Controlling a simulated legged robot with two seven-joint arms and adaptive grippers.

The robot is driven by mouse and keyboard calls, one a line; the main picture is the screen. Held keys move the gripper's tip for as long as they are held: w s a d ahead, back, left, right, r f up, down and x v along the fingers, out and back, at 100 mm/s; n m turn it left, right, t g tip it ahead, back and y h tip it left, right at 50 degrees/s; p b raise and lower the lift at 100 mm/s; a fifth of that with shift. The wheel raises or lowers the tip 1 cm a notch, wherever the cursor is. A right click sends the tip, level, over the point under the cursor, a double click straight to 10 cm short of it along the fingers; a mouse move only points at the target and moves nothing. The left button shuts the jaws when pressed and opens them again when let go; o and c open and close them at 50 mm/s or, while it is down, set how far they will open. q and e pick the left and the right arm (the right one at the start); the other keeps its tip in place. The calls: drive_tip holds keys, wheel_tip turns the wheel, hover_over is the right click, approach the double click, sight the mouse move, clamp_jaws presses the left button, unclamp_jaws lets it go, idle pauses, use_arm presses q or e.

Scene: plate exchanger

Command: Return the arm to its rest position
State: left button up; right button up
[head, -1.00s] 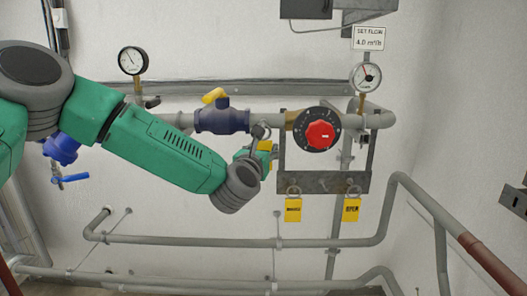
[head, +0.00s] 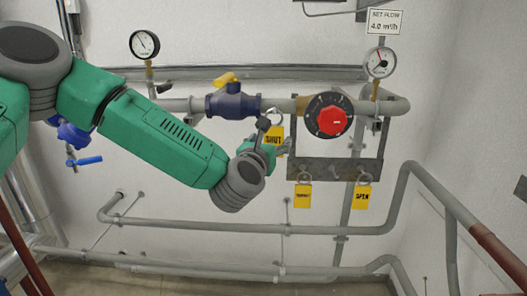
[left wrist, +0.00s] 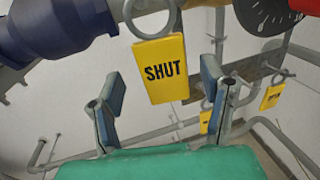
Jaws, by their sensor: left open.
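My left arm comes in from the left in the head view, green with grey joints. Its gripper (head: 268,146) is in front of the pipework, just below the blue valve (head: 232,104) with the yellow handle. In the left wrist view the gripper (left wrist: 160,88) has its two blue-padded fingers wide apart, with nothing gripped. A yellow SHUT tag (left wrist: 160,70) hangs by its ring in the gap between the fingers as seen there. The same tag shows partly behind the gripper in the head view (head: 275,141). My right gripper is out of view.
A red knob (head: 332,122) on a black dial is right of the gripper. A dark bracket (head: 330,169) below it carries two more yellow tags, one reading OPEN (head: 362,197). Two gauges (head: 144,44) (head: 380,62) stand above the pipe. Lower pipes (head: 250,228) cross the wall.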

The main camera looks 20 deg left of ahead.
use_arm(q)
drive_tip(key=s, duration=0.8)
drive_tip(key=s+d+f+m+g+h+b, duration=0.15)
drive_tip(key=s+f+m+g, duration=0.35)
drive_tip(key=f, duration=0.6)
drive_tip(key=s+d+f+m+h+b, duration=0.1)
drive_tip(key=s+f+m+b, duration=0.2)
drive_tip(key=f+m, duration=0.6)
drive_tip(key=s+d+f+m+g+h+b, duration=0.1)
drive_tip(key=s+f+m+g+b, duration=0.25)
drive_tip(key=f, duration=1.05)
drive_tip(key=s+a+f+m+g+y+b, duration=0.1)
drive_tip(key=s+a+f+m+g, duration=0.3)
drive_tip(key=s+f+m, duration=0.6)
drive_tip(key=s+a+f+m+g+y+b, duration=0.1)
drive_tip(key=s+a+f+m+g+b, duration=0.3)
drive_tip(key=s, duration=1.1)
drive_tip(key=a+f+m+g, duration=0.1)
drive_tip(key=a+f+m, duration=0.2)
drive_tip(key=f+m, duration=0.2)
drive_tip(key=shift+s+a+f+m+b, duration=0.3)
drive_tip(key=shift+s+f+m, duration=0.1)
drive_tip(key=shift+f, duration=0.4)
drive_tip(key=shift+w+d+y, duration=0.1)
drive_tip(key=shift+w+y, duration=0.05)
drive_tip(key=shift+y, duration=0.1)
drive_tip(key=c, duration=0.7)
